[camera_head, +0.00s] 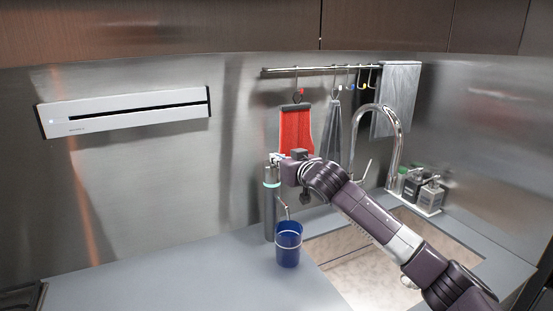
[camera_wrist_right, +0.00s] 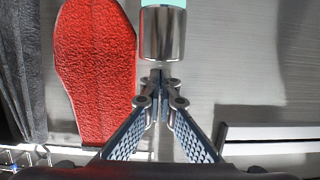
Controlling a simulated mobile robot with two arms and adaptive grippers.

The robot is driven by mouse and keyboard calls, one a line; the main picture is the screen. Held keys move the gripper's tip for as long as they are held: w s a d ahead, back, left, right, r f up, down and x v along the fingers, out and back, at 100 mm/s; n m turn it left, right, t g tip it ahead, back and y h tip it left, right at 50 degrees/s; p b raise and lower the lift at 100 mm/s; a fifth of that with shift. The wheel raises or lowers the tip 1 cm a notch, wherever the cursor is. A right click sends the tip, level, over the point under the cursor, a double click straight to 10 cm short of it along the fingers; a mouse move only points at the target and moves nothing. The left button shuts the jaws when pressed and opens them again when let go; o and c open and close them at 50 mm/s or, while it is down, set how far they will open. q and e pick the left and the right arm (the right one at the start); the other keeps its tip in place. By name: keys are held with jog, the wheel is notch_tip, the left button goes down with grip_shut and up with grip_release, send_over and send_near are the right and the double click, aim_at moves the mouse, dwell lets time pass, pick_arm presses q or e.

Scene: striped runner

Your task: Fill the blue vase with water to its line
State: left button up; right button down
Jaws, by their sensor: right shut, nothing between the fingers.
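The blue vase (camera_head: 288,255) stands upright on the counter, left of the sink, with a pale line around its upper part. A slim grey dispenser (camera_head: 269,212) with a teal band stands just behind it, and its thin spout (camera_head: 286,211) hangs over the vase's mouth. I cannot make out the water level inside. My right gripper (camera_head: 276,158) is at the top of the dispenser. In the right wrist view its fingers (camera_wrist_right: 160,78) are shut and empty, tips at the dispenser's chrome end (camera_wrist_right: 163,35); I cannot tell whether they touch. My left gripper is not in view.
A chrome faucet (camera_head: 399,135) arches over the sink (camera_head: 375,265). A red cloth (camera_head: 296,131) and grey cloths hang from the wall rail (camera_head: 325,68) behind my gripper. Soap bottles (camera_head: 430,194) stand at the right. The counter (camera_head: 160,275) left of the vase is clear.

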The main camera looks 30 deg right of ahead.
jog(key=shift+f, duration=0.45)
